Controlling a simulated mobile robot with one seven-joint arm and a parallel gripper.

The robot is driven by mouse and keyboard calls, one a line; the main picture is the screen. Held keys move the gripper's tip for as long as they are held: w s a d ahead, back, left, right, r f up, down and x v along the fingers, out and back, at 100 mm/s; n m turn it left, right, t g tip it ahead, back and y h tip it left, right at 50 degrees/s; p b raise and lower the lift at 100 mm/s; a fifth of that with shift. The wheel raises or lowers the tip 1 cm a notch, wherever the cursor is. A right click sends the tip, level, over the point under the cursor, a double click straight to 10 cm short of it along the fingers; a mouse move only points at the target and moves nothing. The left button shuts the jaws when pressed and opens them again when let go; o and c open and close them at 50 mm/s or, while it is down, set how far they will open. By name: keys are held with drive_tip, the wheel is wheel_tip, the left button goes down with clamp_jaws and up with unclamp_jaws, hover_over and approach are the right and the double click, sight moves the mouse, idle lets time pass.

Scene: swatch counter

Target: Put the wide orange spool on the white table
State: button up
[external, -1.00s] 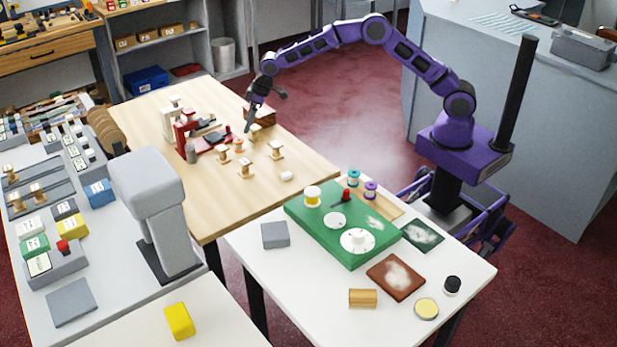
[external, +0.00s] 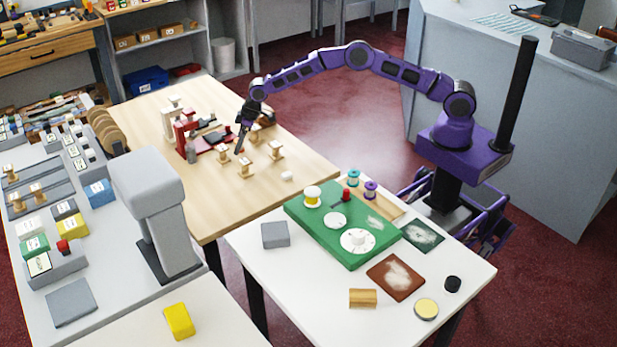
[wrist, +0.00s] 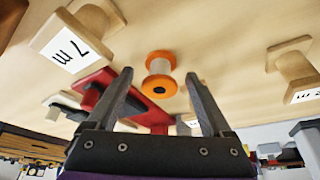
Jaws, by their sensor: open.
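The orange spool (wrist: 160,75), with orange flanges and a pale core, shows in the wrist view on the wooden table. It appears between and just beyond my open fingertips, which do not visibly touch it. My gripper (external: 240,143) is low over the wooden table in the external view, fingers pointing down; it also shows in the wrist view (wrist: 159,84). In the external view I cannot clearly make out the orange spool at the gripper.
Wooden spools (external: 245,169) and (external: 276,151) stand near my gripper. A red stand (external: 184,135) is left of it. On the white table are a green board (external: 335,250), a grey block (external: 275,235) and a brown pad (external: 395,278). The table's front left is bare.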

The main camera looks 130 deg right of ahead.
clamp_jaws()
idle(0.3)
wheel_tip(320, 180, up, 10)
drive_tip(key=shift+f, duration=0.1)
drive_tip(key=shift+w+a+r, duration=0.1)
drive_tip(key=shift+a+r, duration=0.1)
drive_tip(key=w+a+r+n+y, duration=0.1)
drive_tip(key=w+a+r+n, duration=0.1)
drive_tip(key=a, duration=1.2)
drive_tip(key=w+a+r+n+y, duration=0.1)
drive_tip(key=w+a+r+n, duration=0.15)
drive_tip(key=a, duration=1.15)
drive_tip(key=s+a+n, duration=0.1)
drive_tip(key=s+a, duration=0.4)
drive_tip(key=a, duration=0.3)
drive_tip(key=s+a+f, duration=0.1)
drive_tip(key=s+a, duration=0.4)
drive_tip(key=a, duration=0.2)
drive_tip(key=s+a+n, duration=0.1)
drive_tip(key=s+a, duration=0.3)
drive_tip(key=a, duration=0.4)
drive_tip(key=shift+s+a+f+n+t+y, duration=0.15)
drive_tip(key=shift+s+a+n+t+y, duration=0.2)
drive_tip(key=shift+s+t+y, duration=0.05)
